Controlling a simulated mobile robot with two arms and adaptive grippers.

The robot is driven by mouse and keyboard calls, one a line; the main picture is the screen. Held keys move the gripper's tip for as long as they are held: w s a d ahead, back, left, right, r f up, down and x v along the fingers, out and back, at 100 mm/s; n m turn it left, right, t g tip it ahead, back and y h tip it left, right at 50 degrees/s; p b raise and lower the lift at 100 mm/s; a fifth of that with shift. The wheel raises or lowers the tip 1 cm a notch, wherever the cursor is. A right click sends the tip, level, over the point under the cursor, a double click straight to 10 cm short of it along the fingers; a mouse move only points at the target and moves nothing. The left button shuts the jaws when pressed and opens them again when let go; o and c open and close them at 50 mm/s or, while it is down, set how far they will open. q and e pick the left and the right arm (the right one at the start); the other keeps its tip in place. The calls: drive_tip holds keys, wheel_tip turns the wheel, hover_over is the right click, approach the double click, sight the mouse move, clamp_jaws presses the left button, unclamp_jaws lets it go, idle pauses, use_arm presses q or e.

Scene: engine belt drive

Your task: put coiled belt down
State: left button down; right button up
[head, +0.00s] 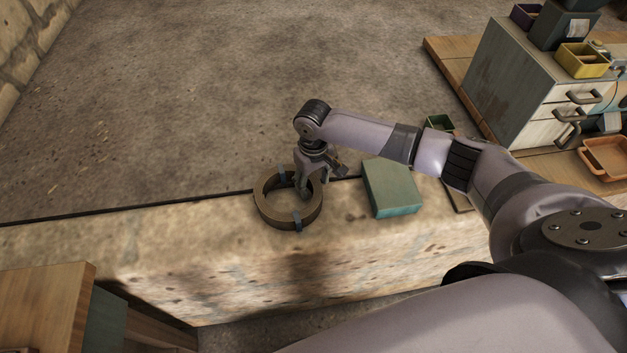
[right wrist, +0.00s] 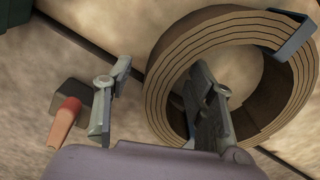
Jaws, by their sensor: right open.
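The coiled belt (head: 268,208) is a brown, many-layered ring with grey clips. It lies on the pale stone ledge (head: 180,245) near the middle of the head view. My right gripper (head: 310,188) is at the coil's right side, pointing down. In the right wrist view the gripper (right wrist: 158,105) is open, one finger inside the ring and the other outside it, with the coil's wall (right wrist: 168,70) between them. Whether either finger touches the belt, I cannot tell. My left gripper is not in view.
A green box (head: 392,188) stands on the ledge just right of the coil. A small red-tipped object (right wrist: 66,118) lies near the outer finger. A cabinet (head: 515,85) and an orange tray (head: 606,157) stand at the right. The ledge left of the coil is clear.

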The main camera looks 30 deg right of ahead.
wheel_tip(320, 180, up, 12)
idle(0.6)
